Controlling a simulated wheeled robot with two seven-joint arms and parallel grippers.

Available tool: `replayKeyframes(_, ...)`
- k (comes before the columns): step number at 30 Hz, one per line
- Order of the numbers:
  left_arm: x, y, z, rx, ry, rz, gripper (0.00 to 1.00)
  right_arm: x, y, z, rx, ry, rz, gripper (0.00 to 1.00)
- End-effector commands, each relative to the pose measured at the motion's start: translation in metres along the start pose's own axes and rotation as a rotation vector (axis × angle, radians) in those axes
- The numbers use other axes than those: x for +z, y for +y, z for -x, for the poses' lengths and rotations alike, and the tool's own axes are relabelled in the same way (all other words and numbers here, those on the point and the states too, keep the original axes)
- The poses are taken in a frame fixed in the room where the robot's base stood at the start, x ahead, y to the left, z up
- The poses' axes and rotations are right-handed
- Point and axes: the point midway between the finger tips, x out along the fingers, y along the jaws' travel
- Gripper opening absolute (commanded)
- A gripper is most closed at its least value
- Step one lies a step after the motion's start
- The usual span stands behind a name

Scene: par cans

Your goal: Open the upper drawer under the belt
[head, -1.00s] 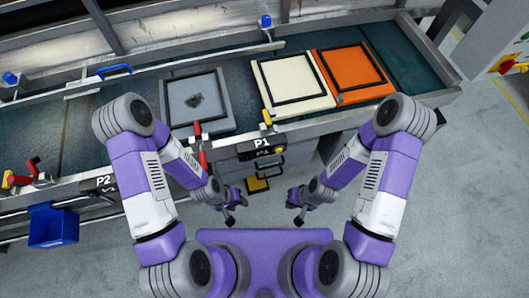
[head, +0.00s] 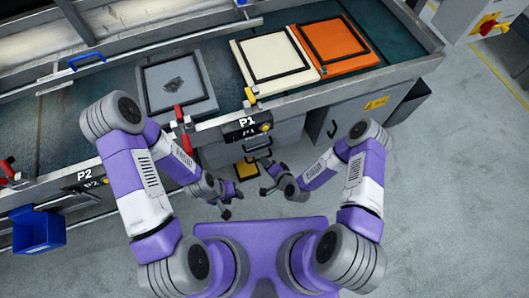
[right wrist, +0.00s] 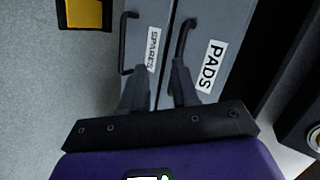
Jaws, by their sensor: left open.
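Under the belt, at P1, is a grey drawer unit. In the right wrist view the upper drawer (right wrist: 214,82), labelled PADS, and the lower drawer (right wrist: 154,28), labelled SPARES, lie side by side because the view is turned. Both look shut, each with a black bar handle. My right gripper (head: 262,177) is before the drawer fronts, open and empty. In the right wrist view its fingers (right wrist: 157,75) are apart, one overlapping the lower end of the PADS handle (right wrist: 187,38); contact cannot be told. My left gripper (head: 232,203) is open and empty, farther from the unit.
The belt (head: 225,90) carries a grey, a cream (head: 249,78) and an orange panel (head: 364,59). A yellow, black-edged thing (head: 246,170) is low by the drawers. A blue bin (head: 38,230) hangs left. The floor to the right is open.

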Motion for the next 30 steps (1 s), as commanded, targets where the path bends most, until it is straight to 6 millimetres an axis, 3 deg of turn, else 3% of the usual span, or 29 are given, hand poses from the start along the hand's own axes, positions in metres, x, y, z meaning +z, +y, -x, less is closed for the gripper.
replayKeyframes(3,-0.001,-0.005,-0.013,0.000,0.000,0.000,0.43,-0.004,0.001,-0.021,-0.163,0.136,-0.159,0.30)
replayKeyframes(9,-0.001,-0.007,-0.018,0.000,0.000,0.000,0.43,-0.012,-0.004,-0.025,-0.314,0.252,-0.297,0.30)
replayKeyframes(14,-0.001,-0.009,-0.023,0.000,0.000,0.000,0.43,-0.018,-0.008,-0.036,-0.333,0.265,-0.306,0.30)
replayKeyframes(24,-0.002,-0.015,-0.039,0.000,0.000,0.000,0.43,-0.033,-0.021,-0.083,-0.328,0.263,-0.304,0.30)
replayKeyframes(30,-0.002,-0.015,-0.041,0.000,0.000,0.000,0.43,-0.036,-0.026,-0.093,-0.327,0.262,-0.306,0.30)
